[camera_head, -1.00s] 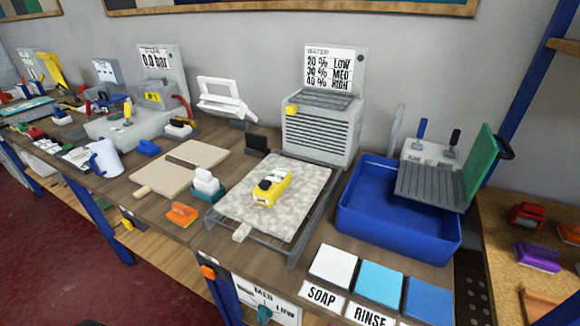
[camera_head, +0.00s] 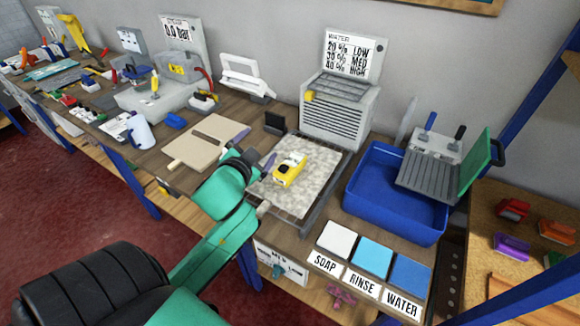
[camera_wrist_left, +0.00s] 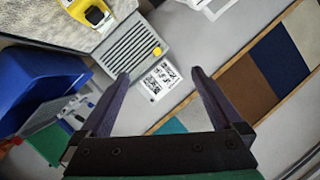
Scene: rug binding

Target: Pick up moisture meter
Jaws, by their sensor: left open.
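The moisture meter is a small yellow block with a black and white top (camera_head: 289,170). It lies on a pale speckled rug piece (camera_head: 300,194) on a dark rack. In the left wrist view the meter (camera_wrist_left: 95,14) shows at the top edge, partly cut off, outside the space between the fingers. My left gripper (camera_head: 256,150) is open and empty, over the rack's left side, left of the meter and apart from it. Its two purple fingers (camera_wrist_left: 159,75) are spread in the left wrist view. My right gripper is not in view.
A grey slatted unit with a water-level sign (camera_head: 341,112) stands behind the rug. A blue tub (camera_head: 394,221) is to the right. Soap, rinse and water pads (camera_head: 372,256) lie in front. A beige board (camera_head: 205,142) lies left of my gripper.

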